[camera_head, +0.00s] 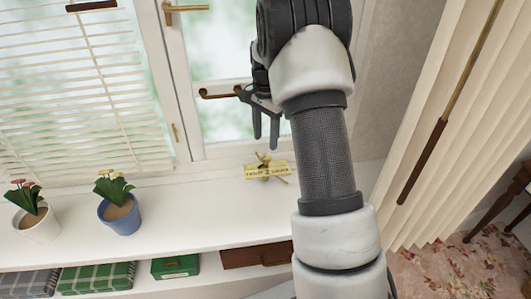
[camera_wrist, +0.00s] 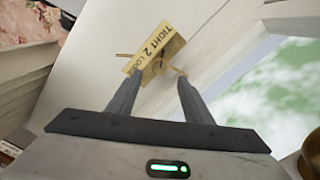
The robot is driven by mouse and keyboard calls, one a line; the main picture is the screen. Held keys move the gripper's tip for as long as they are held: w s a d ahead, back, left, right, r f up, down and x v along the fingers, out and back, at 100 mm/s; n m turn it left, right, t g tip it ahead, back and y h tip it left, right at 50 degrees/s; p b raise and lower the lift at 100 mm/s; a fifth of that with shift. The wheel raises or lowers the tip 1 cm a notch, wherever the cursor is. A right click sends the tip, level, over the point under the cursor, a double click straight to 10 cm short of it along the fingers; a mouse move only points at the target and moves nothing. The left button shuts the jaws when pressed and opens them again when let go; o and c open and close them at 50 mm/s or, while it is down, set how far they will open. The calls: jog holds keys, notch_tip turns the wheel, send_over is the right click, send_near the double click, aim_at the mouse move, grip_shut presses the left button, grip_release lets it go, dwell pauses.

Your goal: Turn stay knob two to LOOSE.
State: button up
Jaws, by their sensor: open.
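Stay knob two (camera_head: 263,158) is a small brass-coloured knob with thin arms on the white sill below the window. Its yellow plate (camera_head: 267,171) reads TIGHT, 2 and LOOSE. The plate also shows in the wrist view (camera_wrist: 153,47), with the knob (camera_wrist: 157,66) partly seen beside it, between the fingertips in the picture. My gripper (camera_head: 266,142) is open and empty, its fingers pointing down just above the knob. In the wrist view my gripper (camera_wrist: 159,76) has its fingertips on either side of the knob in the picture. I cannot tell whether they touch it.
A blue flowerpot (camera_head: 121,217) and a white flowerpot (camera_head: 38,222) stand left on the sill. Boxes, one green (camera_head: 175,266), sit on the shelf below. Cream blinds (camera_head: 440,130) hang at right. The sill between is clear.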

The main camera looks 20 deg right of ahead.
aim_at(266, 156)
notch_tip(266, 156, down, 7)
jog(key=shift+r, duration=0.1)
dwell(0.3)
jog(key=c, duration=1.1)
